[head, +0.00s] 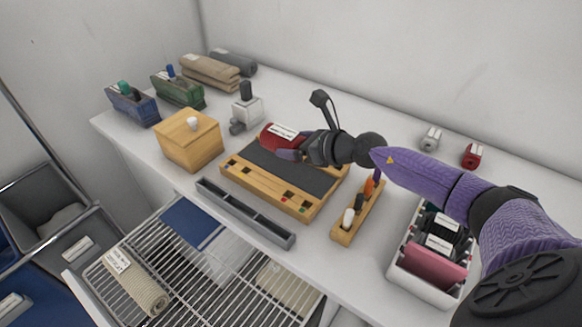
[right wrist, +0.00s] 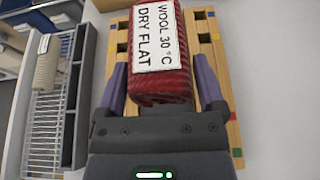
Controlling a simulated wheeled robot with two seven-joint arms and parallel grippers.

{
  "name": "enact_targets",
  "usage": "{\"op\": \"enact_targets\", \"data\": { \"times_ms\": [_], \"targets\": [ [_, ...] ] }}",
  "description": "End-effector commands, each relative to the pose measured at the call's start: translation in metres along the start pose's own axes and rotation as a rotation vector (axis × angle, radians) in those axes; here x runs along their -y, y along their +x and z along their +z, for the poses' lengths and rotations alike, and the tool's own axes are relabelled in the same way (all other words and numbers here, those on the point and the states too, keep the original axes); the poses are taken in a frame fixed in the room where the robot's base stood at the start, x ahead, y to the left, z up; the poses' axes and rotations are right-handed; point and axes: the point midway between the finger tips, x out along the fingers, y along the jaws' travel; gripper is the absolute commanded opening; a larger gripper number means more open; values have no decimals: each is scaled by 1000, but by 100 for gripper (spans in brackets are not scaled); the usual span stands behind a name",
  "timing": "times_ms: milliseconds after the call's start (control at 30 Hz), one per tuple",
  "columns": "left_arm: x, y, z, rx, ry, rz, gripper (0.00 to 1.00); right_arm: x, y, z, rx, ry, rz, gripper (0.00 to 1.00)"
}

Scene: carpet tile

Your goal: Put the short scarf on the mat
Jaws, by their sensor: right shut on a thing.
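A red rolled knitted scarf (head: 278,137) with a white label sits in my right gripper (head: 291,148). The right wrist view shows the scarf (right wrist: 161,85) between the two purple fingers (right wrist: 161,88), its label reading "WOOL 30 °C DRY FLAT". The scarf is over the back left end of the dark mat (head: 297,178), which lies in a wooden frame (head: 262,193) with small coloured squares. I cannot tell whether the scarf touches the mat. The wooden frame (right wrist: 234,130) also shows in the right wrist view. My left gripper is out of view.
A wooden box (head: 190,145) with a white knob stands left of the mat. A grey divided tray (head: 245,212) and a wooden holder (head: 345,232) stand in front and right. A white bin (head: 425,282) holds folded items. A wire rack (head: 165,262) is below the counter.

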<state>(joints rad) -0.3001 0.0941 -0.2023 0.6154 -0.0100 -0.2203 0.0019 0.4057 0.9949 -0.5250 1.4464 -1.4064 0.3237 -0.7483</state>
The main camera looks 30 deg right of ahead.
Motion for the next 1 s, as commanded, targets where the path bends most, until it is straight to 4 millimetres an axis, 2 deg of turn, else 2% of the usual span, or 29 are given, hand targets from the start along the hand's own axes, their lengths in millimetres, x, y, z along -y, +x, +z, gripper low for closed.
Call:
{"op": "enact_targets", "data": {
  "times_ms": [100, 200, 600, 633, 667, 1000],
  "targets": [
    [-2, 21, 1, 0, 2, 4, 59, 0, 12, -29, -1, 3, 1, 21],
    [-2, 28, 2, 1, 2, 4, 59, 0, 17, -41, 1, 2, 1, 21],
    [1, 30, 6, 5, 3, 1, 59, -1, 18, -44, 2, -1, 2, 21],
    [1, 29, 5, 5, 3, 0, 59, -1, 18, -43, 2, -1, 2, 94],
    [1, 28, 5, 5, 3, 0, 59, -1, 18, -42, 2, -1, 2, 100],
    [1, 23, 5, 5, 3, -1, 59, 0, 12, -39, 0, -2, 1, 100]
  ]
}}
